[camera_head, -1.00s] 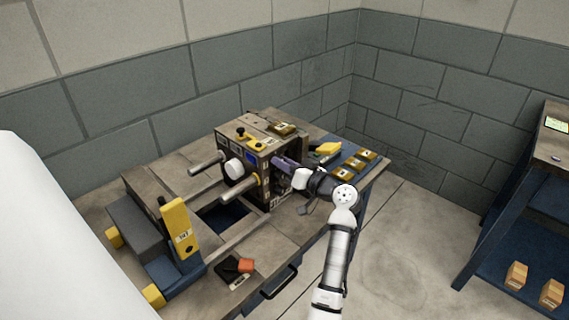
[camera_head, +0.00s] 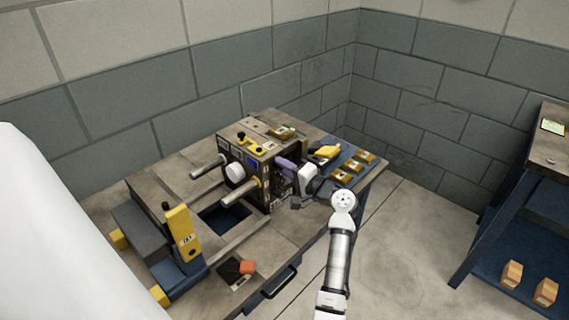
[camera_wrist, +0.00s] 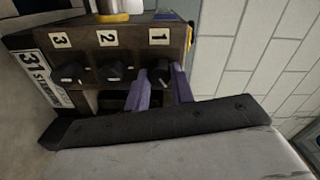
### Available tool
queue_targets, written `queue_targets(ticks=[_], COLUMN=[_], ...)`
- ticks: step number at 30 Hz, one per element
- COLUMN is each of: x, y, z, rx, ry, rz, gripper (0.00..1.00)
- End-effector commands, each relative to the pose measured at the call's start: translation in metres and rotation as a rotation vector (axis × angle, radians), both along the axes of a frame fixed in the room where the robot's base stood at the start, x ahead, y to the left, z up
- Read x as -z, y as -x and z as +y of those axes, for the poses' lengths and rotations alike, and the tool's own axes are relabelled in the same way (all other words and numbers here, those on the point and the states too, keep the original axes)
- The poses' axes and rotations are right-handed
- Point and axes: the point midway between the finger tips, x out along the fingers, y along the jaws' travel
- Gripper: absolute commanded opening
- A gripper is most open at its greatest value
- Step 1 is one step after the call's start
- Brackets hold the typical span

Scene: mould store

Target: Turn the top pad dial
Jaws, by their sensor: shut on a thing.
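A dark machine block (camera_head: 241,160) stands on the bench. Its right face carries three black dials in a row, clearest in the wrist view: dial 1 (camera_wrist: 158,75), dial 2 (camera_wrist: 115,71) and dial 3 (camera_wrist: 72,73). A "31" label (camera_wrist: 43,72) sits beyond dial 3. That label is low on the block in the head view, so dial 1 is the top one. My gripper (camera_wrist: 160,73) has its purple fingers on either side of dial 1, shut on it. In the head view my gripper (camera_head: 287,168) partly hides the dial face.
The wooden bench (camera_head: 165,165) has a dark opening beside the block. A blue mat (camera_head: 362,148) with several brass-coloured pieces lies just behind my wrist. A yellow-and-blue clamp (camera_head: 180,235) stands at front left. A blue shelf (camera_head: 500,225) stands right, with clear floor between.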

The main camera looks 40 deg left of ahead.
Motion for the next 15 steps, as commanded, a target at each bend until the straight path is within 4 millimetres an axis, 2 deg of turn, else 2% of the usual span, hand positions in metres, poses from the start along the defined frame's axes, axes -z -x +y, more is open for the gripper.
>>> queue_targets(ticks=[15], x=[-0.0016], y=[-0.0002], z=[-0.0004], rx=[0.000], ry=[-0.034], rz=[0.444], gripper=[0.01])
